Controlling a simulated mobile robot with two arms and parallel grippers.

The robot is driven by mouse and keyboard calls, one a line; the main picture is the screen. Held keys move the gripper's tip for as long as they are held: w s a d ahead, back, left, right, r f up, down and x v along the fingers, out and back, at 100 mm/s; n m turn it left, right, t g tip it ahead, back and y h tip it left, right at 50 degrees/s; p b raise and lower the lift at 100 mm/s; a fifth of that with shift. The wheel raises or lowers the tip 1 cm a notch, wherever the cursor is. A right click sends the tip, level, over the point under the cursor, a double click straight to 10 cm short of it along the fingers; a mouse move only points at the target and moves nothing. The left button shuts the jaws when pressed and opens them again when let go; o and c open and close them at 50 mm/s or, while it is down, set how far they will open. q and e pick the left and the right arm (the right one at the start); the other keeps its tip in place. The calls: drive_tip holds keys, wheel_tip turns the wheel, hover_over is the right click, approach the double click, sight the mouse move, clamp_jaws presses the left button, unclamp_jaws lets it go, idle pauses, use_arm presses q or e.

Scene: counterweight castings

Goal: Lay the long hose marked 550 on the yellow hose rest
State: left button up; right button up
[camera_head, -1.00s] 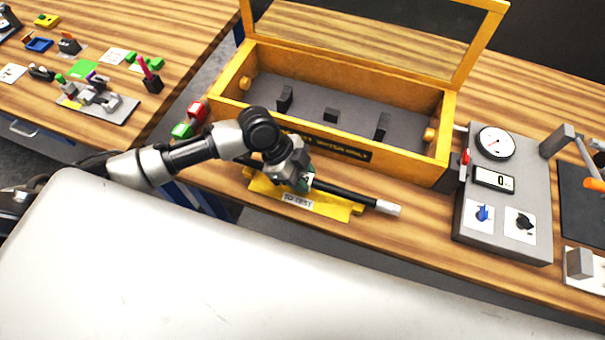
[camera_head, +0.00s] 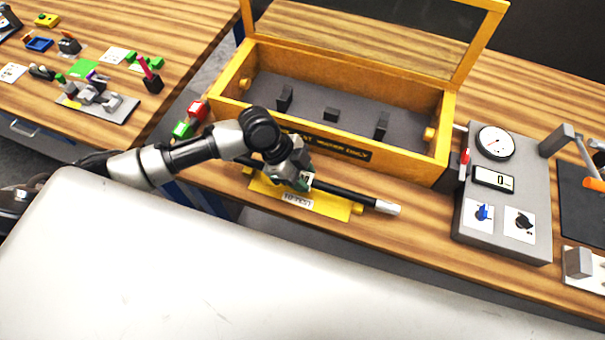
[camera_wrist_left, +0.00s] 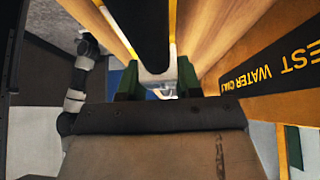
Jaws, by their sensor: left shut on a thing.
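The long black hose (camera_head: 345,193) with a pale metal end (camera_head: 387,208) lies along and over the yellow hose rest (camera_head: 328,208), which carries a "TO TEST" label. In the left wrist view, the green fingertips (camera_wrist_left: 158,82) are on either side of the dark hose (camera_wrist_left: 143,35). I cannot tell whether the hose touches the rest. My right gripper is not in view.
An open wooden box (camera_head: 400,158) with a raised clear lid stands just behind the rest. A grey gauge panel (camera_head: 510,225) stands to the right. Bare bench lies between the hose's metal end and the panel.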

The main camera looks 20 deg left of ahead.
use_arm(q)
drive_tip(key=shift+f+b, duration=0.35)
drive_tip(key=shift+f, duration=0.25)
drive_tip(key=o, duration=1)
drive_tip(key=shift+c, duration=0.2)
wheel_tip(320, 180, up, 7)
drive_tip(key=p, duration=0.6)
drive_tip(key=shift+r+p, duration=0.1)
drive_tip(key=shift+p, duration=0.2)
